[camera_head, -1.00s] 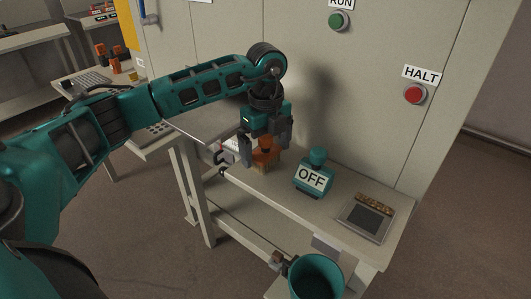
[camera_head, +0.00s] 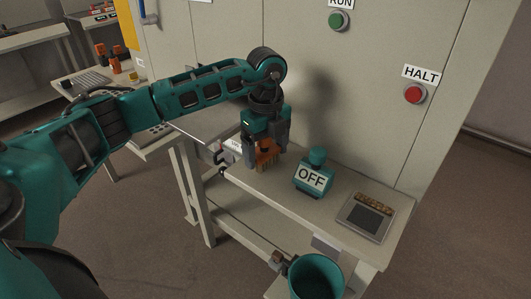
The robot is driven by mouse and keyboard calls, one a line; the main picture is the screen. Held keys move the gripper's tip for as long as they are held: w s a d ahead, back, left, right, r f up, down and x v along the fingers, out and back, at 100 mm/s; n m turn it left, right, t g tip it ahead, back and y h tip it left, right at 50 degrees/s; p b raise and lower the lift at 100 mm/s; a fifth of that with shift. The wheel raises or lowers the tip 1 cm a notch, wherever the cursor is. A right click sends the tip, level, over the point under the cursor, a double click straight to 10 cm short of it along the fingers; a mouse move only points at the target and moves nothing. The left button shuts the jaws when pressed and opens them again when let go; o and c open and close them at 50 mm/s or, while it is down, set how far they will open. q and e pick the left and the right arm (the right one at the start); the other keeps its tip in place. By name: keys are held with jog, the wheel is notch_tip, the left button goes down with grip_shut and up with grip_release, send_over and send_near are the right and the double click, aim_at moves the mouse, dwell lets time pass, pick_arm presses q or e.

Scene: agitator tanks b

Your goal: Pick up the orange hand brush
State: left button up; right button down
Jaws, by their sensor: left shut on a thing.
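The orange hand brush (camera_head: 266,156) is at the left part of the narrow bench, with its tan bristles pointing down. My left gripper (camera_head: 265,146) is above it, pointing down, with its dark fingers closed on the brush's upper part. The fingers hide part of the brush. I cannot tell whether the bristles still touch the bench top. My right gripper is not in view.
On the bench (camera_head: 278,193), a teal block with an OFF label (camera_head: 312,174) stands right of the brush, and a grey tray (camera_head: 367,217) lies farther right. A teal bin (camera_head: 316,277) is in front. A cabinet (camera_head: 350,80) with buttons rises behind.

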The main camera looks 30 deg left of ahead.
pick_arm(q)
notch_tip(320, 180, up, 12)
jog(key=shift+w+f, duration=0.1)
notch_tip(320, 180, up, 8)
jog(key=p, duration=0.2)
dwell(0.4)
